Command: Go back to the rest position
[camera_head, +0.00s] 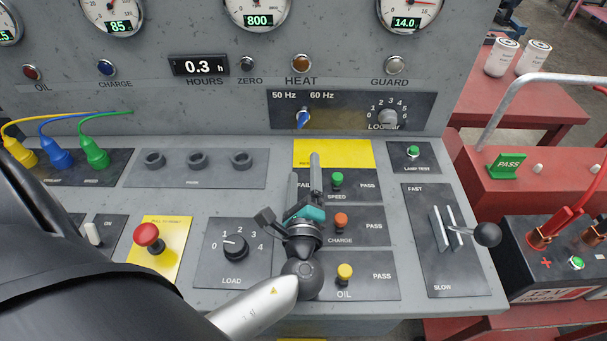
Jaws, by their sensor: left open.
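My left gripper (304,168) is over the right middle of the grey control console (190,203). Its two fingers are apart and point up the picture, with nothing seen between them. They cover part of the panel with the green SPEED knob (337,179) and the yellow label strip (350,153) above it. The orange CHARGE knob (341,220) and yellow OIL knob (344,272) are just right of the gripper. Whether the fingers touch the panel I cannot tell. My left arm fills the lower left and hides part of the console. My right gripper is not in view.
Left of the gripper are the LOAD dial (235,246) and red push button (147,235). To the right, the FAST/SLOW lever (487,234) sticks out. Beyond stand a battery (550,265) and a red bench (520,110) with white canisters.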

